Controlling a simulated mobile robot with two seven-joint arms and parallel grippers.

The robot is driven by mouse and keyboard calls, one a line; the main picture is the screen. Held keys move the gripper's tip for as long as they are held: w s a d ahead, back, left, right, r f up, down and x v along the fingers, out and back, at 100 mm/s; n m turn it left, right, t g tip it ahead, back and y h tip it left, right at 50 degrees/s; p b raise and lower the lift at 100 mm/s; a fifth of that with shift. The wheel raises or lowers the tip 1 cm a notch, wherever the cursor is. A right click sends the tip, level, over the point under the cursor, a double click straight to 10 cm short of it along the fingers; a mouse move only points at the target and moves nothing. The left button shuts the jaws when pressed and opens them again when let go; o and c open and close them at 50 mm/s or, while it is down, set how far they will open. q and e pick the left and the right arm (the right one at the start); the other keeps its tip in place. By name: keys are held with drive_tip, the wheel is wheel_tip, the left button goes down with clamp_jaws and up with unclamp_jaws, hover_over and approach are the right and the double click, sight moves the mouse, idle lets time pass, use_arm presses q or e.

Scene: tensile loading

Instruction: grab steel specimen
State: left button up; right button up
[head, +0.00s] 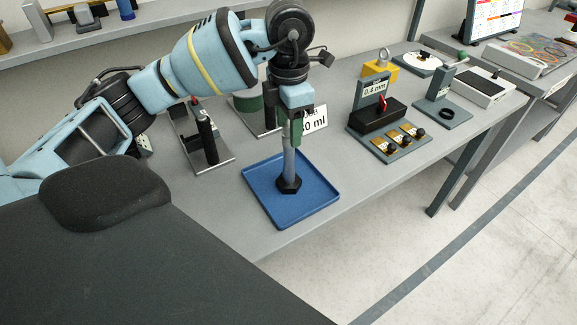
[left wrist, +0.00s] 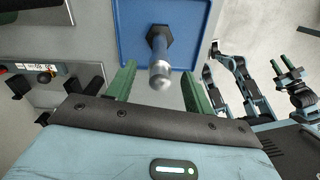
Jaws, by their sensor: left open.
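The steel specimen (head: 288,163) is a grey metal rod standing upright on a dark hexagonal foot in a blue tray (head: 255,198). In the left wrist view the specimen (left wrist: 160,68) shows its rounded bright end towards the camera. My left gripper (head: 291,128) points down over the tray at the rod's upper end. Its green fingers (left wrist: 158,86) are open, one on each side of the rod's top with a gap to each. A gripper with green fingers (left wrist: 284,66) at the right of the left wrist view appears to be my right one, small and unclear.
A stand with a black handle (head: 207,140) is left of the tray. A white card (head: 315,119) is behind the gripper. A "0.4 mm" fixture (head: 375,114) with small parts stands to the right. The table's front edge is close to the tray.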

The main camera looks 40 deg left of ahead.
use_arm(q)
drive_tip(key=shift+f, duration=1.1)
clamp_jaws()
drive_tip(key=shift+w+r, duration=0.1)
idle(0.5)
